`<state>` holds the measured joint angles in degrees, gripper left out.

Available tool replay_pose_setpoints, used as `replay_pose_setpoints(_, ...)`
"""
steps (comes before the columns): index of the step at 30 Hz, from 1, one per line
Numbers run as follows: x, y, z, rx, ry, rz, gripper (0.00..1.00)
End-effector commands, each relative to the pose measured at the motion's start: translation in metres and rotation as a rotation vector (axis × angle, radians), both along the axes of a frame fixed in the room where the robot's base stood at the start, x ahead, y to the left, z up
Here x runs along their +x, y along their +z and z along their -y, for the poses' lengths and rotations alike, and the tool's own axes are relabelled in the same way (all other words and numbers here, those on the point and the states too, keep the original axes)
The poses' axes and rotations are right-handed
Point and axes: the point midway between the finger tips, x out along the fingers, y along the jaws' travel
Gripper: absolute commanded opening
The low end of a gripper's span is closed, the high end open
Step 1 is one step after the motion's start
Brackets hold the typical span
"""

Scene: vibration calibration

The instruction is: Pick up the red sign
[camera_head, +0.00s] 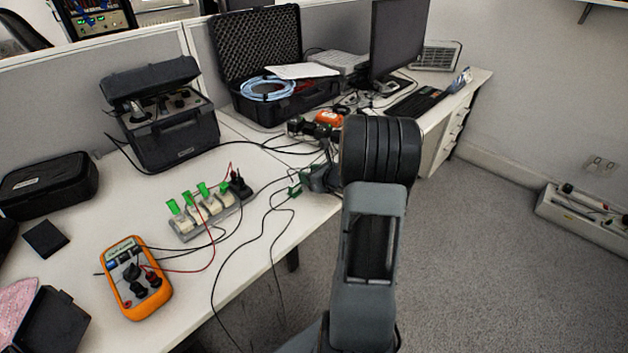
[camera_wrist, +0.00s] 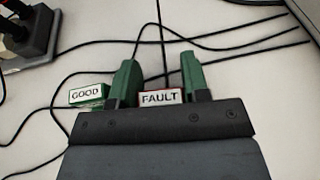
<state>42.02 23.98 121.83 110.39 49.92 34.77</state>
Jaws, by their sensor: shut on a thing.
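The red sign (camera_wrist: 161,98) shows in the wrist view as a small block with a white face reading FAULT and a thin red edge. A green sign (camera_wrist: 87,95) with a white face reading GOOD lies just left of the left finger, on the white table. In the head view I cannot make out the red sign; my arm and gripper cover that part of the table edge.
Black cables (camera_wrist: 225,48) run over the table around the fingers. A power strip (camera_head: 212,212) with green-topped switches and an orange multimeter (camera_head: 136,278) lie to the left. An open black case (camera_head: 262,62) and a monitor (camera_head: 398,40) stand behind.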

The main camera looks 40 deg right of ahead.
Motion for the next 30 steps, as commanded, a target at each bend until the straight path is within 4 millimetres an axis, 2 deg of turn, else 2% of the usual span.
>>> replay_pose_setpoints(11,0.000,0.003,0.000,-0.001,0.000,0.001,0.19)
replay_pose_setpoints(14,0.000,0.010,0.000,-0.002,0.001,0.001,0.19)
replay_pose_setpoints(19,0.000,0.034,0.000,-0.003,0.002,0.004,0.19)
replay_pose_setpoints(29,-0.053,0.099,-0.003,-0.004,-0.003,0.005,0.19)
replay_pose_setpoints(30,-0.064,0.100,-0.003,-0.003,-0.005,0.001,0.19)
